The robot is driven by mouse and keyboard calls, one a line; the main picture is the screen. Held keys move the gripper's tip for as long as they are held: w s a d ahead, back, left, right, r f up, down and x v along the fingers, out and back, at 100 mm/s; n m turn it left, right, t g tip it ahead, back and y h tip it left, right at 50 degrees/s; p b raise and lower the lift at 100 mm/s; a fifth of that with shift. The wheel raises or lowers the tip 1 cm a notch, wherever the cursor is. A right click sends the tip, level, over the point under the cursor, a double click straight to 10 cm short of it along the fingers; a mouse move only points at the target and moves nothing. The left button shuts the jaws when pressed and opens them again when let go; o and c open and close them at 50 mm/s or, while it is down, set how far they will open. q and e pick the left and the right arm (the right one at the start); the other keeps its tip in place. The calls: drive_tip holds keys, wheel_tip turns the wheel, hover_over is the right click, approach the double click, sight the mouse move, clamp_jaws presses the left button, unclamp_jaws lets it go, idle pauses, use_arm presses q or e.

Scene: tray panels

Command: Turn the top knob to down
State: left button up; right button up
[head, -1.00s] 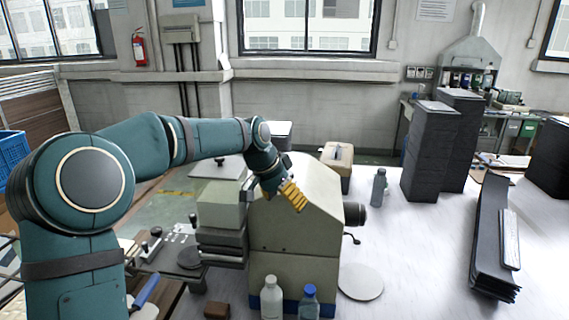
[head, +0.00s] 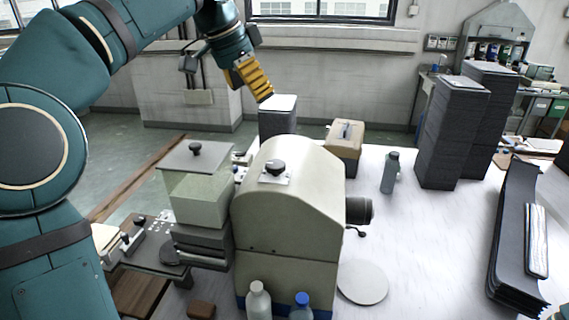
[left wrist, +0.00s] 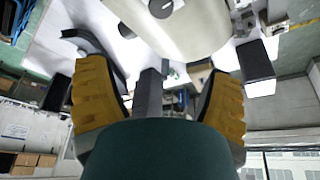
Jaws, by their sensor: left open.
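The top knob (head: 276,167) is black and sits on a small white plate on the rounded top of a beige machine (head: 290,215). In the left wrist view the knob (left wrist: 160,8) shows at the upper edge, partly cut off. Its pointing direction is too small to tell. My left gripper (head: 262,90) has yellow fingers, is open and empty, and hangs in the air above and behind the machine, apart from the knob. In the left wrist view its fingers (left wrist: 158,72) are spread wide. My right gripper is not in view.
Another black knob (head: 195,148) tops a grey lid left of the machine. A dark stack (head: 277,120) and a tan box (head: 344,140) stand behind it. Two bottles (head: 258,300) stand in front.

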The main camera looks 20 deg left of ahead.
use_arm(q)
wheel_tip(320, 180, down, 3)
drive_tip(key=b, duration=0.9)
approach(274, 164)
drive_tip(key=x, duration=0.9)
drive_tip(key=shift+w+f, duration=0.15)
drive_tip(key=shift+f, duration=0.1)
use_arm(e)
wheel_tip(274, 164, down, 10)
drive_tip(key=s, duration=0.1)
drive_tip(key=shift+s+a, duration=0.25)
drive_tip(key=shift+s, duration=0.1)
use_arm(q)
drive_tip(key=c, duration=1.2)
drive_tip(key=shift+p, duration=0.3)
drive_tip(key=shift+c, duration=0.2)
